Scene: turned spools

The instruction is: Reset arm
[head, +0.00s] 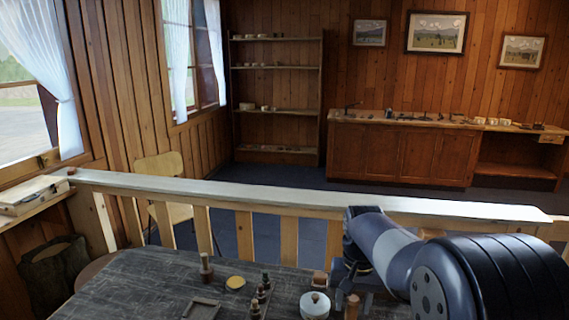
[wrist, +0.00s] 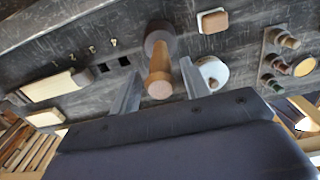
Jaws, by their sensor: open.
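My gripper (wrist: 159,75) is open in the wrist view, with its two grey fingers apart. A wooden piece (head: 352,306) stands at the table's near edge in the head view, beside my arm. In the head view my arm reaches over the right of the table and its links hide part of it; the fingers are not clear there.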

